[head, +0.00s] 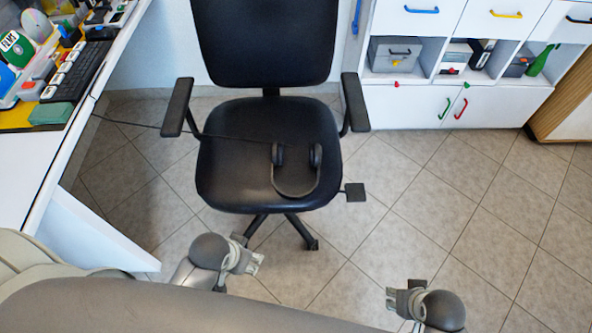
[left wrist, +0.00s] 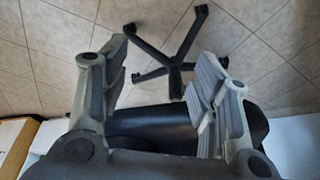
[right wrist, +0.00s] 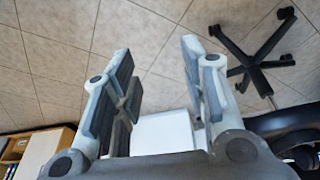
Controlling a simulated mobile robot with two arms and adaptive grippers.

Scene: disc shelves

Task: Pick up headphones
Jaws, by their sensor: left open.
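Black headphones (head: 294,191) lie on the seat of a black office chair (head: 232,160), towards its right side. Their two ear cups point to the backrest and the band curves towards me. A thin dark cable runs left from them. My left gripper (head: 250,257) is open and empty, in front of the chair and apart from the headphones. My right gripper (head: 404,297) is open and empty, further right over the floor.
The chair's armrests (head: 355,102) (head: 177,107) flank the seat, and the backrest (head: 262,45) stands behind. A cluttered white desk (head: 32,150) is on the left. A white cabinet (head: 410,105) with coloured handles stands at the back right. The tiled floor (head: 440,205) on the right is clear.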

